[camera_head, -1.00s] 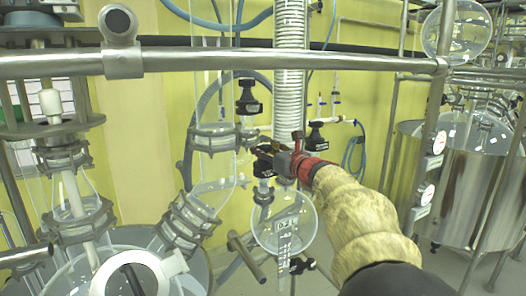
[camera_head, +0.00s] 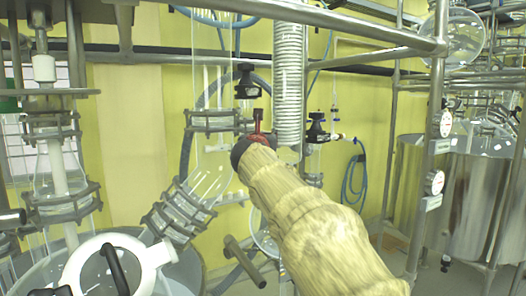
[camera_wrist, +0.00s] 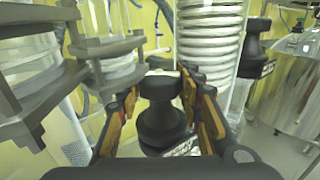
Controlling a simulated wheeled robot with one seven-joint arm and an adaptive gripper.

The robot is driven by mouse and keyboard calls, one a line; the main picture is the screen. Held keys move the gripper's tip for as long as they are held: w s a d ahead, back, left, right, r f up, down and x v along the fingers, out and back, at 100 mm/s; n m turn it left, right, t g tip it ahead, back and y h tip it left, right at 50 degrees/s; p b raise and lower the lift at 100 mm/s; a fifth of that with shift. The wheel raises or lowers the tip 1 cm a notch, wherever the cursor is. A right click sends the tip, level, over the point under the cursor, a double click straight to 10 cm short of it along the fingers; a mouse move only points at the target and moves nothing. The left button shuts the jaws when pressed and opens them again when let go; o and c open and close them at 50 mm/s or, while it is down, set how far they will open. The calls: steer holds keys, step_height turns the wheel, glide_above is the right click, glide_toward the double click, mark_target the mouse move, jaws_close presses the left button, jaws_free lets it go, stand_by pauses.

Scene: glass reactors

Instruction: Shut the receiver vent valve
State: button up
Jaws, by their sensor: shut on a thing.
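A black valve knob (camera_wrist: 160,118) stands in the middle of the wrist view, between the two fingers of my gripper (camera_wrist: 161,92). The fingers lie along both its sides and are shut on it. Its label is partly visible below and is not readable. I cannot tell how far the gripped valve is turned.
A clamped glass column (camera_head: 212,122) stands to the left. Metal rails (camera_head: 350,20) cross above. Steel vessels (camera_head: 475,190) stand at the right.

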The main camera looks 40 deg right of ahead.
steer(key=shift+m+g+h, duration=1.2)
steer(key=shift+m+g, duration=0.1)
steer(key=shift+g, duration=0.3)
steer(key=shift+g, duration=0.3)
steer(key=o, duration=0.9)
steer(key=v, duration=1.2)
steer(key=shift+f, duration=0.2)
steer(key=shift+o, duration=0.4)
